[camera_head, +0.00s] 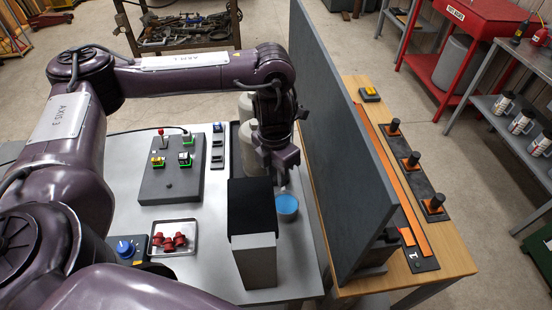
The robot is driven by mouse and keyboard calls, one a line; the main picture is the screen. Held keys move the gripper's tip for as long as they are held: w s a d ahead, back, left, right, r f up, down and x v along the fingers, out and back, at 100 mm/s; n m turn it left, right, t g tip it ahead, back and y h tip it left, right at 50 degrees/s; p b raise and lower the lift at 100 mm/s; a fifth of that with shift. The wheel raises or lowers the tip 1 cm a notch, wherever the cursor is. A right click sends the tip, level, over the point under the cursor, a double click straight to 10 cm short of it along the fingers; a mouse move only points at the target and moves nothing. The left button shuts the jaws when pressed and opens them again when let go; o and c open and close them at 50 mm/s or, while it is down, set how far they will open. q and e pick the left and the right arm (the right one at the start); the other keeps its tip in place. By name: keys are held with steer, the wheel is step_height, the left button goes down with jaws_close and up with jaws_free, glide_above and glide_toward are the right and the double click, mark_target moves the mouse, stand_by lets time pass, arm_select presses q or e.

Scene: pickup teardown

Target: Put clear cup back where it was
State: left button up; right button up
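A small round blue item (287,208) is on the grey table, right of a black-topped grey box (253,215). It may be the clear cup or something seen through it; I cannot tell which. My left gripper (284,182) points down just above and behind this item, close to the box's right side. Its fingertips are small and dark, so I cannot see whether they are apart or closed on the cup's rim. My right gripper is not in view.
A tall dark panel (335,140) stands close to the right of the gripper. Pale bottles (248,148) stand behind the box. A control box (172,180) and a tray of red parts (160,249) are on the left. A wooden bench (452,262) lies beyond the panel.

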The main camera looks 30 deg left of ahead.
arm_select(q)
steer(key=shift+a+r, duration=0.1)
steer(key=shift+r, duration=1.65)
